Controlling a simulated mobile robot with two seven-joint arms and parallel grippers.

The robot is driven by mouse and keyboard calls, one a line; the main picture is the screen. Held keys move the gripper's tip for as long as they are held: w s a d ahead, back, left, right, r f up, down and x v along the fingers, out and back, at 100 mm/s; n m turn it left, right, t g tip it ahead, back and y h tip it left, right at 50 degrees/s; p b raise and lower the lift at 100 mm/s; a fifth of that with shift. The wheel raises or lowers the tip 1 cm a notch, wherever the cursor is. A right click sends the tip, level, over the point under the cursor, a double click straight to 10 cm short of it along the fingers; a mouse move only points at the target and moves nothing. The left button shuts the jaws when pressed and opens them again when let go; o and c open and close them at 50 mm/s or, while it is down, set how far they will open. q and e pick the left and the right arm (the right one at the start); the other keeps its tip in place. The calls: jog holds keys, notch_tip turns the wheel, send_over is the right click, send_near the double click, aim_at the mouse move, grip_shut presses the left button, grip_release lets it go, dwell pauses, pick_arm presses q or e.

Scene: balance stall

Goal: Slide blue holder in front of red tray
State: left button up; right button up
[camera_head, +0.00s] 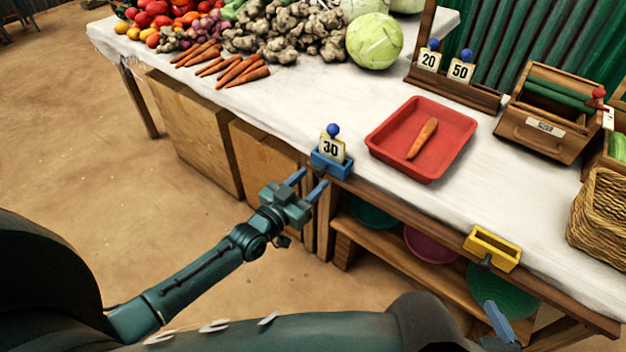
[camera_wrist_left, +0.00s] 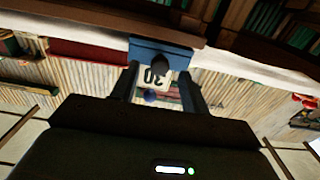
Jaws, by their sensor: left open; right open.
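The blue holder (camera_head: 331,165) sits at the table's front edge, left of the red tray, with a white "30" card (camera_head: 332,149) topped by a blue ball standing in it. The red tray (camera_head: 452,158) lies on the white cloth with one carrot (camera_head: 422,138) inside. My left gripper (camera_head: 311,181) is open just in front of the blue holder. In the left wrist view the blue holder (camera_wrist_left: 161,57) and its card appear ahead, between the open fingers (camera_wrist_left: 163,80); contact cannot be told. My right gripper (camera_head: 496,322) shows only partly at the bottom right, below the table edge.
A yellow holder (camera_head: 492,248) hangs at the table's front edge to the right. A wooden rack (camera_head: 470,90) with "20" and "50" cards stands behind the tray. A wooden box (camera_head: 547,118) and a wicker basket (camera_head: 600,220) are at the right. Vegetables cover the table's back left.

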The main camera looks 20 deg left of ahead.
pick_arm(q)
jog(key=shift+x, duration=0.9)
jog(key=shift+c, duration=0.2)
grip_shut()
